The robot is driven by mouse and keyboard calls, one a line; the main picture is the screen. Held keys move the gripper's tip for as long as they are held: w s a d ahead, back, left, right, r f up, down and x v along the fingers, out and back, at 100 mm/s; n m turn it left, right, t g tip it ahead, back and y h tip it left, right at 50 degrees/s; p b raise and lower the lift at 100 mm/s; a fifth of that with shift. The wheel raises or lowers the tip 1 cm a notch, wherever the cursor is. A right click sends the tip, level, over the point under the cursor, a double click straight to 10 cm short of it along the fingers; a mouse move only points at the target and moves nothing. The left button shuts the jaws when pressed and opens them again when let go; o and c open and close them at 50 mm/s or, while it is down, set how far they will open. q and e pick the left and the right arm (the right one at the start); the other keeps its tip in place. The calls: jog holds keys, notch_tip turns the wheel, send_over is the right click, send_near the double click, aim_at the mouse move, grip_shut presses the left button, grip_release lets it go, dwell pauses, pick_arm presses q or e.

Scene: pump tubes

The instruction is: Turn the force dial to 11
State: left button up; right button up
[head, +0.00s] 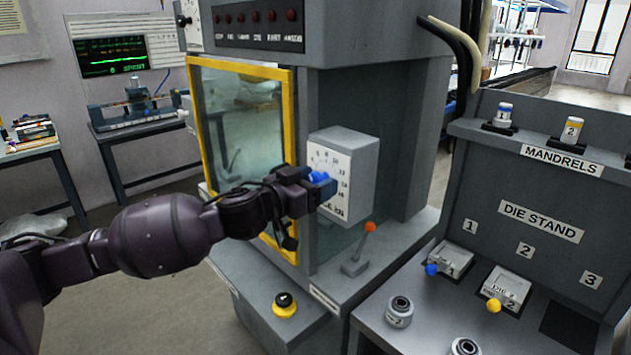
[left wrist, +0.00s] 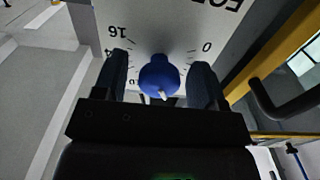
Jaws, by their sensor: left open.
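The force dial is a blue knob (left wrist: 159,76) with a white pointer mark, set on a white numbered face (left wrist: 170,25). In the left wrist view the knob sits between the two dark fingers of my left gripper (left wrist: 162,85), with a gap showing on both sides. In the head view the gripper (head: 308,178) is up against the dial's grey box (head: 352,165), and only part of the blue knob (head: 319,177) shows. The white mark points toward the gripper's palm; the number it points to is hidden. My right gripper is not in view.
A red-tipped lever (head: 370,227) stands below the dial box. A yellow-ringed button (head: 285,304) is on the lower ledge. The yellow-framed glass door (head: 240,120) is left of the box. The die stand (head: 541,222) with its dies is at the right.

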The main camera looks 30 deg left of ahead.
pick_arm(q)
jog(key=c, duration=0.9)
